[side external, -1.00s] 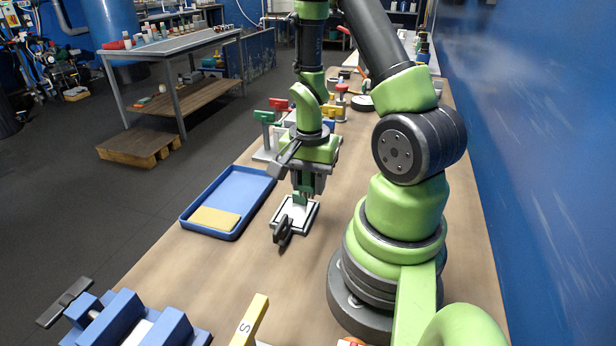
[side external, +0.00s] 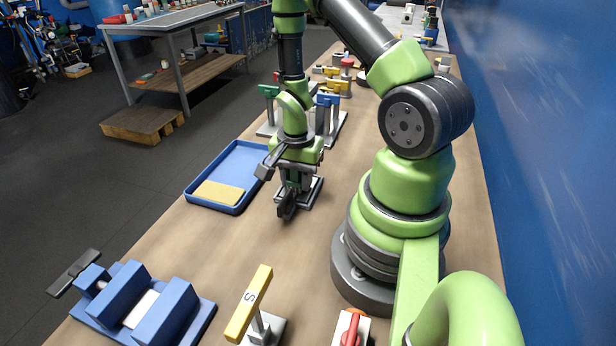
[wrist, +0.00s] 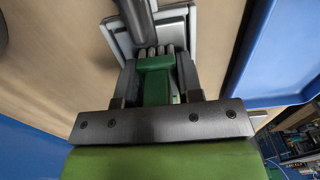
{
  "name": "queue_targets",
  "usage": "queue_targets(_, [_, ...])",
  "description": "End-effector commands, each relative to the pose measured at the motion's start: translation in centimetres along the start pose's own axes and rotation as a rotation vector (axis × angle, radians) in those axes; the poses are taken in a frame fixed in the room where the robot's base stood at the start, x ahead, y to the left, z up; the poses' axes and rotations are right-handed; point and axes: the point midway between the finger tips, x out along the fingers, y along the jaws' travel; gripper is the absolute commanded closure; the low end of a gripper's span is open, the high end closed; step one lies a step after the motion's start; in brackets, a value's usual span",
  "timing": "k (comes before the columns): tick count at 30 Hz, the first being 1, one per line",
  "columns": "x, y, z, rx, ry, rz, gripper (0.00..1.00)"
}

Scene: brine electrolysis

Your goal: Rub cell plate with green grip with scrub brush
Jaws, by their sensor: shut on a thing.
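In the wrist view my gripper (wrist: 158,85) is shut on a green block-shaped grip (wrist: 155,80). Several light rounded ends show at the grip's far edge, against the grey frame (wrist: 190,25) of the stand. My fingers hide most of the contact area.
A blue tray (side external: 238,207) with a yellow pad (side external: 218,193) lies left of my gripper. Behind stands a rack with green (side external: 268,90) and blue (side external: 326,99) T-grips. The table between is clear.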

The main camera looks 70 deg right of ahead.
Motion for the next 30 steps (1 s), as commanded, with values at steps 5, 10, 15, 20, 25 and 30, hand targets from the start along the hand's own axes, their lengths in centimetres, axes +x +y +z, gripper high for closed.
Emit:
queue_targets(5, [0.0, -1.7, 0.0, -0.003, 0.001, -0.003, 0.96])
queue_targets(10, [0.0, -3.0, 0.0, 0.0, -0.001, -0.001, 0.96])
queue_targets(15, [0.0, -1.1, 0.0, 0.003, -0.002, 0.002, 0.96])
queue_targets(20, [0.1, 0.4, 0.0, 0.003, -0.002, 0.003, 0.96])
queue_targets(25, [0.1, 1.9, 0.0, 0.003, -0.002, 0.003, 0.96])
queue_targets(30, [0.1, 3.5, 0.0, 0.003, -0.002, 0.003, 0.96])
